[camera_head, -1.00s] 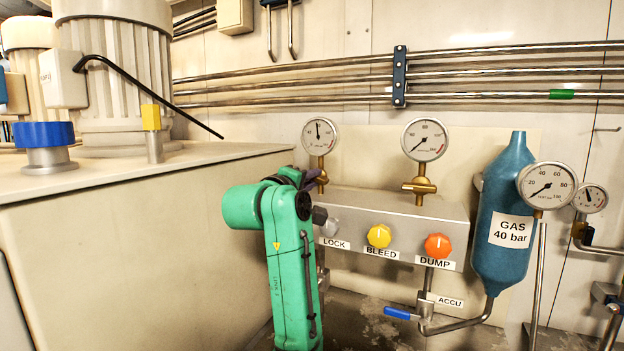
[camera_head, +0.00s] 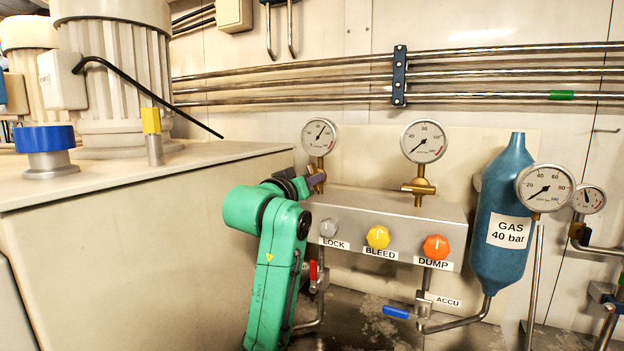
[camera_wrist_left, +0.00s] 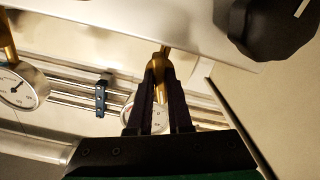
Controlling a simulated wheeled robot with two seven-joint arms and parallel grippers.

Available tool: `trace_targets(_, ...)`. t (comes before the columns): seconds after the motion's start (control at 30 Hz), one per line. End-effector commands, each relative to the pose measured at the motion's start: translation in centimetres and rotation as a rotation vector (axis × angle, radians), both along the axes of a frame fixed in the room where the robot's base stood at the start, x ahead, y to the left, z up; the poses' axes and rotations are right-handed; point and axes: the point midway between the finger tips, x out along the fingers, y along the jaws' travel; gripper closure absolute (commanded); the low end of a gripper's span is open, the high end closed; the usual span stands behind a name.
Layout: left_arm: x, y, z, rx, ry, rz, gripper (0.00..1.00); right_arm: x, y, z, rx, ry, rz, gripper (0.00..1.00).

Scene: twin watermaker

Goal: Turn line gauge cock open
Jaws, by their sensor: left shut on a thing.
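The line gauge (camera_head: 320,136) is a round white dial on a brass cock (camera_head: 320,166) at the left end of the grey manifold block (camera_head: 400,205). Its needle points up and right. My left gripper (camera_head: 312,183) reaches the cock from the left. In the left wrist view, its dark fingers (camera_wrist_left: 159,80) are closed on the brass cock (camera_wrist_left: 161,63). The fingers hide part of the cock, so its handle angle is unclear. The gauge dial (camera_wrist_left: 130,113) is partly hidden behind the fingers. My right gripper is not in view.
Below are a grey LOCK knob (camera_head: 328,228), a yellow BLEED knob (camera_head: 378,237) and an orange DUMP knob (camera_head: 436,247). A second gauge (camera_head: 424,141), a blue gas bottle (camera_head: 503,225) and a red-handled valve (camera_head: 313,270) are close by. A beige cabinet (camera_head: 140,250) stands left.

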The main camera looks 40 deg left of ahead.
Motion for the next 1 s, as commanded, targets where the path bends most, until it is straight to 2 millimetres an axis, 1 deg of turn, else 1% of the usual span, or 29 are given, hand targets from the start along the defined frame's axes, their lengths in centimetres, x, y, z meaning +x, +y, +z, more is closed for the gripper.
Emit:
trace_targets(0.03, 0.13, -0.04, -0.39, 0.036, 0.025, -0.002, 1.00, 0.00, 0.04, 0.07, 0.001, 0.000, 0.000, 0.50)
trace_targets(0.2, 0.13, -0.06, -0.45, 0.164, 0.067, -0.002, 1.00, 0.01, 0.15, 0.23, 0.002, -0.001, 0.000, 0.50)
trace_targets(0.5, 0.15, -0.04, -0.50, 0.311, 0.115, -0.003, 1.00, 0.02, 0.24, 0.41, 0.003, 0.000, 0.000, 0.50)
trace_targets(0.7, 0.16, -0.07, -0.50, 0.350, 0.127, -0.004, 1.00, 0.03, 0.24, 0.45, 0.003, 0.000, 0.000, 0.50)
trace_targets(1.0, 0.16, -0.08, -0.51, 0.358, 0.128, -0.004, 1.00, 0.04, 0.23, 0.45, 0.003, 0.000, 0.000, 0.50)
